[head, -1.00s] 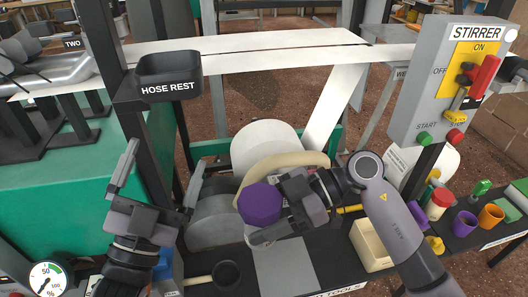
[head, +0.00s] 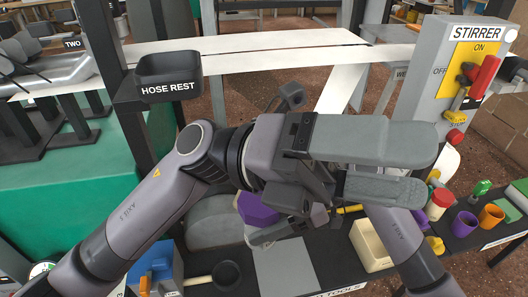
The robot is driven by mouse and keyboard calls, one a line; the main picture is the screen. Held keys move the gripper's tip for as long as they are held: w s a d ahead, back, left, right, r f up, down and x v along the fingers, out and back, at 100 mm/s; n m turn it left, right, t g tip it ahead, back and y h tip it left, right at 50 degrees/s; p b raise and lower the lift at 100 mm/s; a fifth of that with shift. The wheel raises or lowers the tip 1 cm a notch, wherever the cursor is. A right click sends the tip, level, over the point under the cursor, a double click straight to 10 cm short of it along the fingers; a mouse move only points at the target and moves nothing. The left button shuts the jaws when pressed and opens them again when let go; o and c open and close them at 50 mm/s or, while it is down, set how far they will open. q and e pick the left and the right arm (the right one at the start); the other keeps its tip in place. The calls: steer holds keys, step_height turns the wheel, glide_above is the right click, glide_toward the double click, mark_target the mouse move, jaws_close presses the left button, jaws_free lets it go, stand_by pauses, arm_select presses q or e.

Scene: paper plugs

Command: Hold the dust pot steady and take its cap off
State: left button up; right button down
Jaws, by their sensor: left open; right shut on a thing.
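A purple many-sided piece, seemingly the dust pot (head: 257,208), shows low in the middle of the head view. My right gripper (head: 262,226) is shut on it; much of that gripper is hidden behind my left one. I cannot tell cap from body in the visible part. My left gripper (head: 428,168) is open and empty. It crosses in front of the pot and my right arm, its two long grey fingers pointing right, their tips well right of the pot.
The stirrer box (head: 405,110) stands at the right. A black shelf there holds a purple cup (head: 465,223), an orange cup (head: 491,217) and other small things. A cream tray (head: 370,245) and a grey plate (head: 285,265) lie in front. The hose rest (head: 168,75) is upper left.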

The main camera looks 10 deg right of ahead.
arm_select(q)
step_height(320, 180, down, 5)
steer(key=s+d+m+t+y, duration=0.1)
steer(key=d+m+t+y, duration=0.1)
steer(key=y, duration=0.3)
steer(key=n+t+y, duration=0.3)
steer(key=t+y, duration=0.8)
glide_toward(260, 221)
steer(key=w+d, duration=0.1)
steer(key=w, duration=0.2)
steer(key=shift+d+f, duration=0.2)
steer(key=shift+d, duration=0.15)
steer(key=shift+w+a+f+t+y, duration=0.15)
steer(key=shift+t+y, duration=0.15)
step_height(260, 221, down, 8)
steer(key=shift+r, duration=0.2)
steer(key=shift+c, duration=0.3)
